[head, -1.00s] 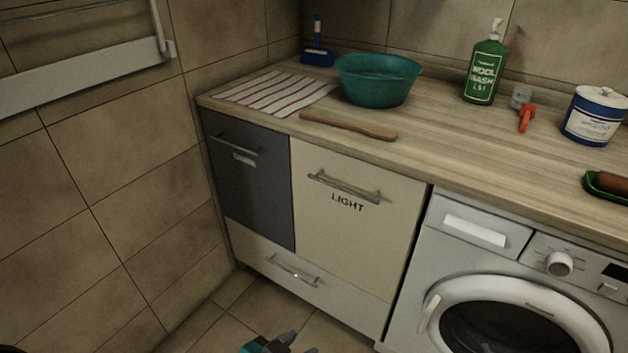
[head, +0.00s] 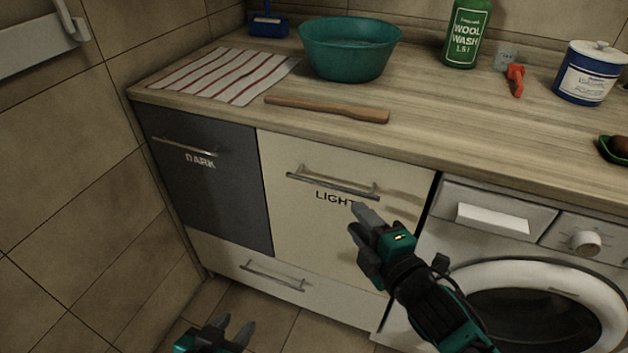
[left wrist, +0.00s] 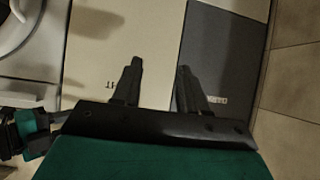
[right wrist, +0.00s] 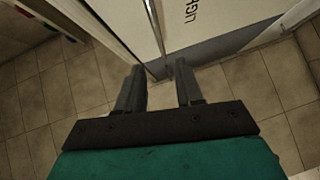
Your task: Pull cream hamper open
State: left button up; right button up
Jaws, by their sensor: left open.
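The cream hamper (head: 310,231), marked LIGHT, is shut, its front level with the dark front beside it. Its metal bar handle (head: 332,184) runs across the top of the front. It also shows at the top of the right wrist view (right wrist: 155,25). My right gripper (head: 359,221) is open and empty, in front of the cream front, below the handle's right end and apart from it. My left gripper (head: 234,325) is open and empty, low at the bottom edge of the head view. The left wrist view shows its parted fingers (left wrist: 158,70) facing the cream and dark fronts.
The dark hamper (head: 212,190), marked DARK, is left of the cream one. A shut drawer (head: 300,288) lies below both. A washing machine (head: 505,265) stands right. The wooden counter (head: 430,130) above holds a teal basin (head: 349,50), striped cloth (head: 225,75) and wooden stick (head: 327,110).

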aim_at(332, 188)
jog(key=b+x, duration=0.2)
jog(key=x, duration=1)
jog(key=shift+w+a, duration=0.15)
jog(key=shift+w, duration=0.15)
grip_shut()
